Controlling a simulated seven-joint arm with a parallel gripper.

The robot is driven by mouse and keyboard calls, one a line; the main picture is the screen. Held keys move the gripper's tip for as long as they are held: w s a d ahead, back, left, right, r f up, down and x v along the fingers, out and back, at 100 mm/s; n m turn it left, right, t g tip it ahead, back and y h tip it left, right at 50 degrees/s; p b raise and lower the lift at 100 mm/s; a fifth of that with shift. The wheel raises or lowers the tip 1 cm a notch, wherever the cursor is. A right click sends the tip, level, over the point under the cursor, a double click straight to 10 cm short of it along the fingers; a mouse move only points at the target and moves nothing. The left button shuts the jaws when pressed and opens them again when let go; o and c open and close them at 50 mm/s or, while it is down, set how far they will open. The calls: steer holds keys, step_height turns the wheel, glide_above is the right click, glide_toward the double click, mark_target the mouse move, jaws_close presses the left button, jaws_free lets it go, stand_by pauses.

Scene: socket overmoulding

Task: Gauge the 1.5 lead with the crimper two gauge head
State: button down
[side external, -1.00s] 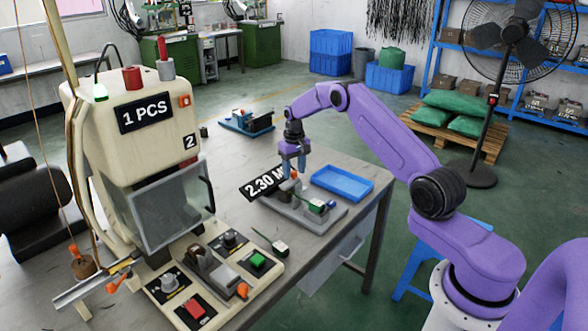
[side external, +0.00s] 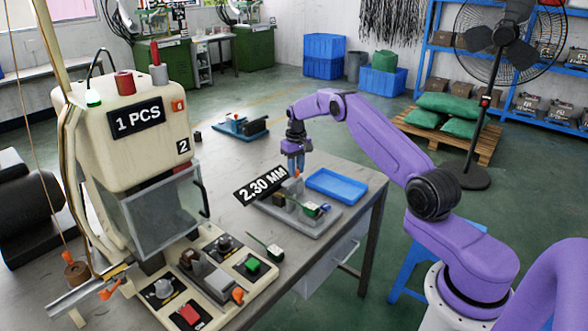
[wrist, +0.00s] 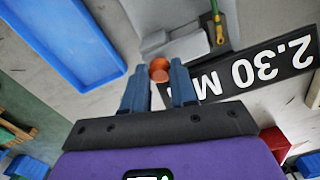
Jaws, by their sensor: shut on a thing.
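The gauge head (side external: 306,226) is a grey fixture on the bench, with a black readout plate (side external: 262,184) showing 2.30 MM. The plate (wrist: 262,72) shows upside down in the wrist view. A lead with a green and white end (side external: 312,210) lies at the fixture; whether it is the 1.5 lead cannot be read. A green-and-yellow piece (wrist: 218,32) shows at the fixture in the wrist view. My gripper (side external: 297,168) is over the fixture, its fingers (wrist: 159,82) shut on an orange knob (wrist: 157,70). The knob's lower part is hidden.
A blue tray (side external: 337,185) lies right of the fixture. A cream press (side external: 130,130) marked 1 PCS and 2 stands left, with a button panel (side external: 215,275) in front. Another dark-ended lead (side external: 268,247) lies by the panel. A blue vise-like tool (side external: 240,126) stands behind.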

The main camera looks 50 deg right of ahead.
steer(key=shift+d, duration=0.35)
steer(key=c, duration=0.9)
jaws_free()
steer(key=shift+a, duration=0.1)
steer(key=shift+r, duration=0.55)
step_height(320, 180, up, 16)
steer(key=shift+r, duration=0.15)
